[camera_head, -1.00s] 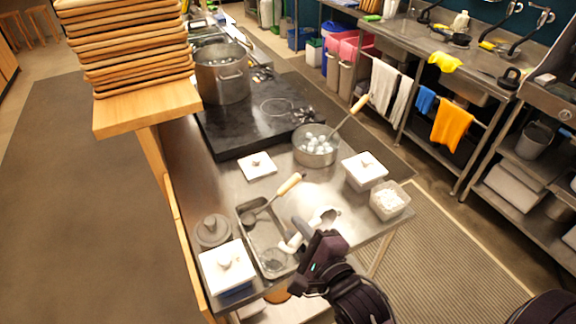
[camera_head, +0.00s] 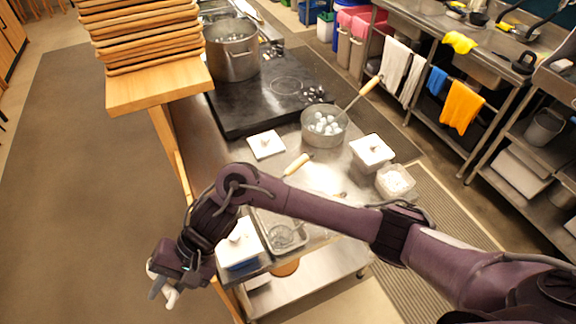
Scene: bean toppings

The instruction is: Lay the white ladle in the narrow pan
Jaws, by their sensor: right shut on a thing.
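My right gripper (camera_head: 163,282) is at the lower left, beyond the table's left edge and over the floor. It is shut on a white thing, which looks like the white ladle (camera_head: 171,297); the wrist hides part of it. The narrow metal pan (camera_head: 301,242) lies on the table to the right of the gripper. My right forearm crosses in front of the pan and hides its far part. A wire-like round piece shows in its near end. A wooden handle (camera_head: 297,164) rises past the arm at its far side. My left gripper is not in view.
A lidded white box (camera_head: 238,252) stands between the gripper and the pan. A white lid (camera_head: 266,144), a pot of white balls (camera_head: 324,126), another lidded box (camera_head: 371,152) and a tub (camera_head: 395,181) stand farther back. A stack of boards (camera_head: 140,40) rises at the upper left.

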